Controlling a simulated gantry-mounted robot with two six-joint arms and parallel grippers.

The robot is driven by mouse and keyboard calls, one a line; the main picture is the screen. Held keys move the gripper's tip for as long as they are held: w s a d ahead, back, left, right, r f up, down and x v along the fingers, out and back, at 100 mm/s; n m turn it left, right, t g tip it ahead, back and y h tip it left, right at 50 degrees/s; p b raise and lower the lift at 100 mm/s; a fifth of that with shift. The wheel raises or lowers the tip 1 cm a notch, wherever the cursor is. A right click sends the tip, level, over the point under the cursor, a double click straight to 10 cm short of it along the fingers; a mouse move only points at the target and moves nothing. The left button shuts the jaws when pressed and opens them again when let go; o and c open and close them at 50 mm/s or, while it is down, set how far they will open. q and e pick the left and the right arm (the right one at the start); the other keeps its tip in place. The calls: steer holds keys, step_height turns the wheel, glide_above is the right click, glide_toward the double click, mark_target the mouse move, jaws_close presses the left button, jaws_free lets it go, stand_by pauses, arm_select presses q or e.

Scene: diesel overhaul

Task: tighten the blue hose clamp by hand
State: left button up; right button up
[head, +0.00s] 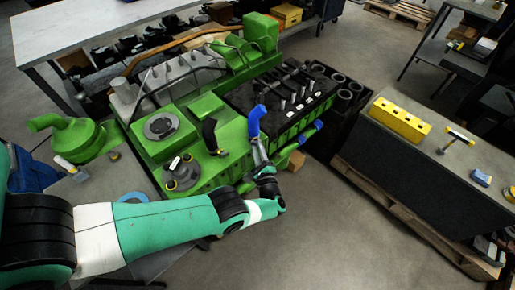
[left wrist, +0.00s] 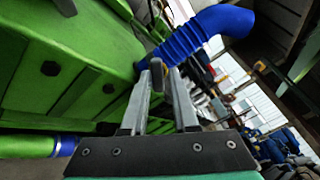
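The blue hose (head: 255,121) rises from the green engine (head: 205,140) in the head view. In the left wrist view the ribbed blue hose (left wrist: 192,38) bends up to the right, its lower end beyond my fingers. A small grey upright tab (left wrist: 157,75), perhaps the hose clamp's key, stands between my fingertips. My left gripper (head: 259,152) is at the hose's lower end; in the left wrist view its two fingers (left wrist: 161,78) are apart on either side of the tab. I cannot make out the clamp band. My right gripper is out of view.
More blue pipe ends (head: 311,131) stick out of the engine's right side. A bench (head: 410,150) with a yellow block (head: 400,121) stands to the right. The floor in front is clear.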

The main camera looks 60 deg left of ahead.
arm_select(q)
steer(key=shift+o, duration=1.3)
steer(key=shift+f, duration=0.1)
steer(key=shift+d, duration=0.1)
steer(key=p+v, duration=0.1)
steer(key=v, duration=1)
steer(key=shift+d+p, duration=0.2)
steer(key=shift+p, duration=0.15)
steer(key=shift+s, duration=0.15)
